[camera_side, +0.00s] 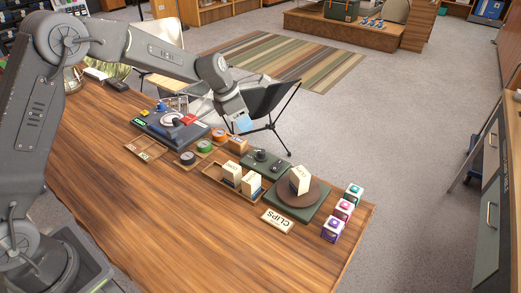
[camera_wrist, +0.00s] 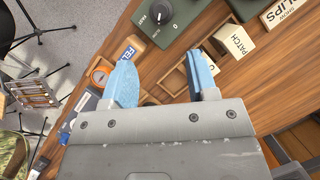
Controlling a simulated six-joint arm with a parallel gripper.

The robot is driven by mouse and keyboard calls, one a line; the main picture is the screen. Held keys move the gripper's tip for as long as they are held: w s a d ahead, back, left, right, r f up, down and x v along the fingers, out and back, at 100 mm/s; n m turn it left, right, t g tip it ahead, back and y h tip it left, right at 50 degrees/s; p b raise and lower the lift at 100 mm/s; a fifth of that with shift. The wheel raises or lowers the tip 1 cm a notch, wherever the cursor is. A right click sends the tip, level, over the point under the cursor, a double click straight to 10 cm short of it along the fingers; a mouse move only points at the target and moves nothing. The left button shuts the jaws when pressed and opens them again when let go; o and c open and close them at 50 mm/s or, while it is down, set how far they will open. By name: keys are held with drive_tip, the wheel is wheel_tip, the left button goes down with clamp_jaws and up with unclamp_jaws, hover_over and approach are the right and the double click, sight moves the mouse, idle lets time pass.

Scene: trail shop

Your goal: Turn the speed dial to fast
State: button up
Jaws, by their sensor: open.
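The speed dial is a black knob on a dark green base; it shows in the side view (camera_side: 261,155) and at the top of the wrist view (camera_wrist: 160,15). My gripper (camera_side: 242,123) is open and empty, with blue fingers apart in the wrist view (camera_wrist: 163,82). It hangs above the table's far edge, behind and left of the dial, touching nothing I can see.
A wooden tray with cream boxes (camera_side: 251,183) stands beside the base. Tape rolls (camera_side: 204,146) and a blue-grey machine (camera_side: 172,124) lie to the left. A CLIPS card (camera_side: 277,220) and several small coloured boxes (camera_side: 343,208) stand right. The front tabletop is clear.

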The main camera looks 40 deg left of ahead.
sight(261, 151)
drive_tip(key=x, duration=1.3)
drive_tip(key=shift+w+f, duration=0.1)
drive_tip(key=shift+f, duration=0.25)
drive_tip(key=shift+c, duration=0.4)
drive_tip(key=c, duration=0.8)
drive_tip(key=shift+c, duration=0.2)
drive_tip(key=shift+m, duration=0.4)
drive_tip(key=m+g, duration=0.1)
drive_tip(key=m, duration=0.1)
drive_tip(key=m+g+h, duration=0.1)
drive_tip(key=m, duration=0.2)
drive_tip(key=shift+w+m, duration=0.1)
drive_tip(key=shift+m, duration=0.2)
drive_tip(key=m+g, duration=0.1)
drive_tip(key=m, duration=0.1)
drive_tip(key=m+g, duration=0.1)
drive_tip(key=m, duration=0.2)
drive_tip(key=shift+h, duration=0.4)
drive_tip(key=shift+m, duration=0.4)
